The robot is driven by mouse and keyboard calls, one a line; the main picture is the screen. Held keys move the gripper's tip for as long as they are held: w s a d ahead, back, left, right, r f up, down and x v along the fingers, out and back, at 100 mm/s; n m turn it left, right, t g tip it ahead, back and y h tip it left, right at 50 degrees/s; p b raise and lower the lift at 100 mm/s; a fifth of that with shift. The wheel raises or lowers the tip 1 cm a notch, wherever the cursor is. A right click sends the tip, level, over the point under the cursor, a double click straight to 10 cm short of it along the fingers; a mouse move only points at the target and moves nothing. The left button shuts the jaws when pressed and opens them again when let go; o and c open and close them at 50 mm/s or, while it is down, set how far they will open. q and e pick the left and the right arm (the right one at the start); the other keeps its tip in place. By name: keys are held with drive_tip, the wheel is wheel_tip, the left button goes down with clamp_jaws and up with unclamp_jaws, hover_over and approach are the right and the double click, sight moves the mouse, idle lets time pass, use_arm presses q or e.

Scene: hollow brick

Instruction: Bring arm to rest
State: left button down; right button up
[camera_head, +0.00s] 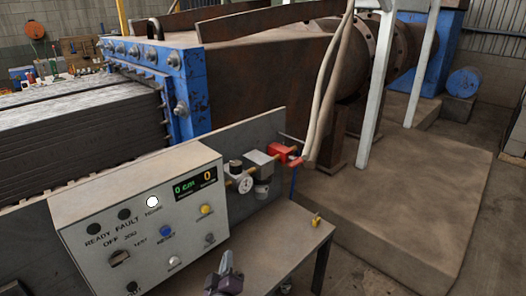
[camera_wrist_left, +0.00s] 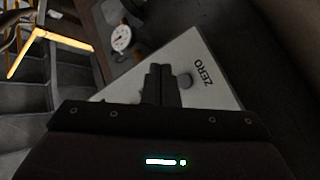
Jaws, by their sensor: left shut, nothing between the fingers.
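My left gripper (camera_head: 227,262) shows at the bottom edge of the head view, in front of the lower right part of the grey control box (camera_head: 140,212). In the left wrist view its two dark fingers (camera_wrist_left: 161,72) are together, with nothing between them. Beyond the fingers lies a pale panel face (camera_wrist_left: 205,62) with the word ZERO and a round grey knob (camera_wrist_left: 184,81). I cannot tell the exact gap between fingers and panel. Most of the left arm is outside the head view. My right gripper is not in view.
Right of the control box are a pressure gauge (camera_head: 245,183) and a red valve (camera_head: 285,152) above a metal table (camera_head: 270,255). A large rusty machine with a blue plate (camera_head: 190,95) fills the back. Bare concrete floor (camera_head: 350,275) shows at lower right.

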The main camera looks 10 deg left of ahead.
use_arm(q)
drive_tip(key=s+a+r+m+g+h, duration=0.1)
drive_tip(key=s+m+g, duration=0.65)
drive_tip(key=s, duration=0.55)
drive_tip(key=s+a+r+m+g+h, duration=0.1)
drive_tip(key=s+a+m+g, duration=0.1)
drive_tip(key=s+m+g, duration=0.8)
drive_tip(key=s+f+n+t+b, duration=0.1)
drive_tip(key=s+f+n, duration=0.1)
drive_tip(key=f, duration=1.3)
drive_tip(key=s+f+n+t+b, duration=0.1)
drive_tip(key=s+f+n+b, duration=0.15)
drive_tip(key=f, duration=1.35)
drive_tip(key=s+a+f+g+b, duration=0.1)
drive_tip(key=s+a+f+g, duration=0.1)
drive_tip(key=s+f, duration=1.8)
wheel_tip(320, 180, down, 3)
drive_tip(key=shift+a+r, duration=0.1)
drive_tip(key=shift+a, duration=0.6)
